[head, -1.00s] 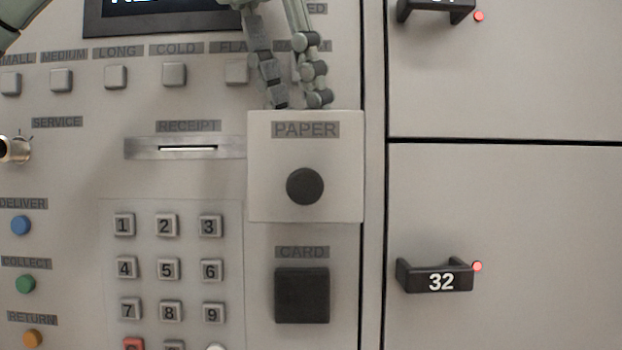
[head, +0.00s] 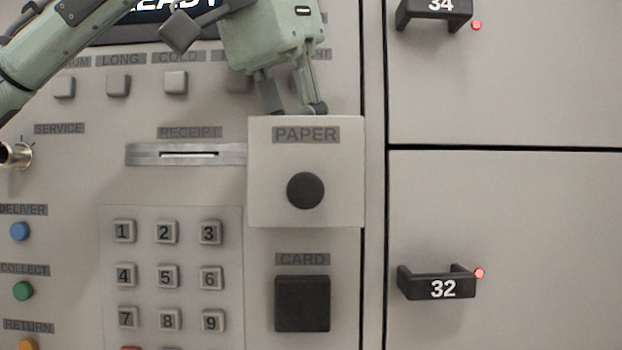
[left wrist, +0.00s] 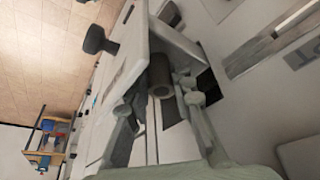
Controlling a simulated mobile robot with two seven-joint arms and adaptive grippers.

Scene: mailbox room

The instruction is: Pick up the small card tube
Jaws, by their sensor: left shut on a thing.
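The small card tube (left wrist: 160,76) is a short, brown, hollow tube in the left wrist view, with its open end facing the camera. It is between the two fingers of my left gripper (left wrist: 165,98), which is shut on it. In the head view the left gripper (head: 293,108) reaches down at the top edge of the PAPER cover (head: 263,205). Its fingertips and the tube are hidden behind that cover. My right gripper is in neither current view.
The PAPER cover has a round black knob (head: 305,190) and stands out from the machine front. A receipt slot (head: 187,154) and keypad (head: 167,276) lie to its left, a black CARD pad (head: 302,304) below. Locker doors with black handles (head: 437,284) are on the right.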

